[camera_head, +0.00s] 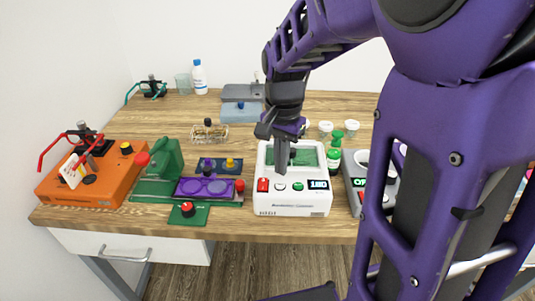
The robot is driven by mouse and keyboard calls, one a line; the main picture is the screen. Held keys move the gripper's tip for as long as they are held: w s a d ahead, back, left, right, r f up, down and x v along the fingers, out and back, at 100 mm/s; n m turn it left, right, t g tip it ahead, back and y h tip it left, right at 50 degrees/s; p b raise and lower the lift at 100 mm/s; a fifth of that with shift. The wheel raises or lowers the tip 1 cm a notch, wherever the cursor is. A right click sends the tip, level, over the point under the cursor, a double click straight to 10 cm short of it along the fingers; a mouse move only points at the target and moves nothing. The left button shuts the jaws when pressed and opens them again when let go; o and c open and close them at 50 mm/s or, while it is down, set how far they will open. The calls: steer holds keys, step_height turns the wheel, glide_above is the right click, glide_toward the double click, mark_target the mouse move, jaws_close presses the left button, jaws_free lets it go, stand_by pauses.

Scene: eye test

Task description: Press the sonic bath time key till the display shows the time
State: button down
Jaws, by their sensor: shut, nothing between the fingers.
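The sonic bath (291,210) is a white box with a green-edged open top, standing near the front edge of the table. Its front panel has a red switch (263,185), a white key (281,187), a green key (298,186) and a small lit display (318,184). The display seems to read 180, but the digits are small. My gripper (281,171) is shut and empty, pointing down over the bath's front. Its tips are just above the white key in the picture; I cannot tell whether they touch it. The gripper hides part of the basin.
An orange device (103,180) with red-handled parts stands at the left. Green and purple fixtures (206,188) lie left of the bath. A grey device with a display (358,184) stands close at its right, partly hidden by my arm.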

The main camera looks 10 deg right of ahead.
step_height(320, 180, up, 4)
steer(key=p, duration=0.2)
steer(key=shift+r+p, duration=0.1)
steer(key=shift+p, duration=0.25)
steer(key=shift+w, duration=0.1)
